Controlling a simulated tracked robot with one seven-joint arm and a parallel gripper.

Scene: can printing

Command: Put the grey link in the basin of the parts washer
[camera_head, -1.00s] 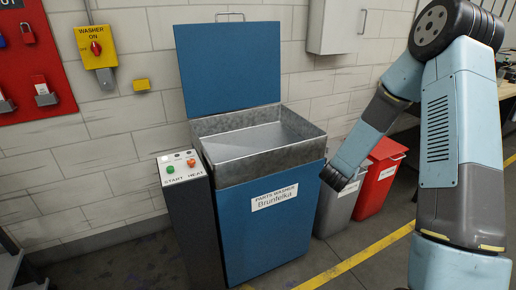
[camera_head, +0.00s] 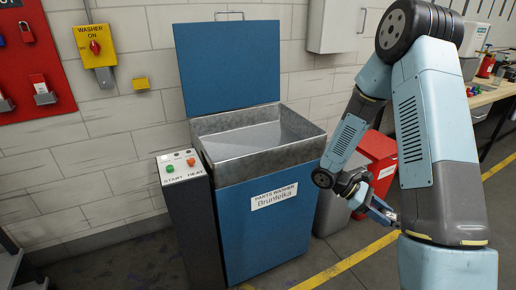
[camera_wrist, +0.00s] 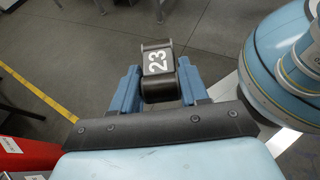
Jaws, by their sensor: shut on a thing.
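The blue parts washer (camera_head: 262,235) stands against the wall with its lid (camera_head: 228,68) raised. Its grey metal basin (camera_head: 265,165) is open at the top, and the part of the floor I see looks empty. My gripper (camera_head: 382,212) is right of the washer, below basin height, in front of the bins. In the wrist view my gripper (camera_wrist: 160,88) is shut on the dark grey link (camera_wrist: 158,64), which bears a white 23. The link sits between the two blue fingers. In the head view I cannot make the link out clearly.
A button box (camera_head: 181,167) stands at the washer's left. A grey bin (camera_head: 333,207) and a red bin (camera_head: 378,165) stand to its right. A workbench (camera_head: 492,92) is at the far right. The floor in front is clear, with a yellow line (camera_head: 350,262).

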